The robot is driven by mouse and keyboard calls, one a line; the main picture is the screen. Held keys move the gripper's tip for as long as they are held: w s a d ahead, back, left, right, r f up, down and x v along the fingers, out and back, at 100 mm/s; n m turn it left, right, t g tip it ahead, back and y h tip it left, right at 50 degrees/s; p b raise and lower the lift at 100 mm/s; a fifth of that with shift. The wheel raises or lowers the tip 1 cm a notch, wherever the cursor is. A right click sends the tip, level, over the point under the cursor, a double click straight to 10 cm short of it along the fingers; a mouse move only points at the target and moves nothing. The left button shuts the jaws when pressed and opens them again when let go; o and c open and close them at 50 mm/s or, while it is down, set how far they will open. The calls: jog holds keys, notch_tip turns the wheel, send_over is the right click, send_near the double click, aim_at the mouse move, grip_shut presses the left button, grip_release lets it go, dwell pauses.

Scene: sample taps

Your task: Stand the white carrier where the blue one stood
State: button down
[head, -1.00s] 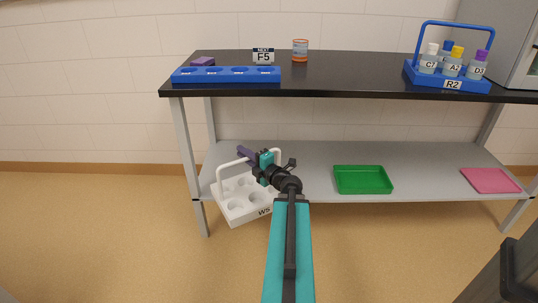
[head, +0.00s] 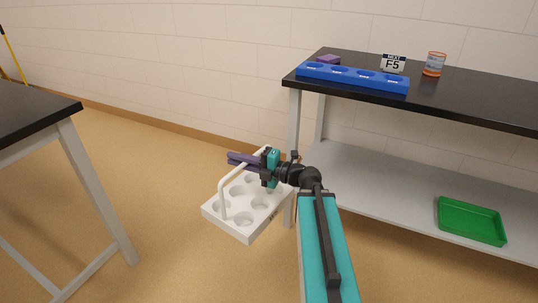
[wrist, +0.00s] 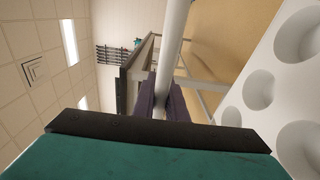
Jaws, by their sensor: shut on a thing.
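The white carrier (head: 240,219) hangs in the air left of the bench, tilted in the head view, with its round holes empty. My gripper (head: 240,160) is shut on the carrier's white handle. In the wrist view the purple fingers (wrist: 162,103) close around the handle bar (wrist: 174,45), and the holed tray (wrist: 262,92) shows at the right.
Another dark-topped table (head: 35,120) stands left, with open floor between.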

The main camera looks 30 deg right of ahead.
jog(key=s+a+r+n+g+y, duration=0.1)
jog(key=a+n+g+y, duration=0.2)
jog(key=a, duration=0.8)
jog(key=shift+s+a, duration=0.2)
jog(key=shift+a, duration=0.15)
jog(key=shift+a+g, duration=0.15)
jog(key=shift+g, duration=0.15)
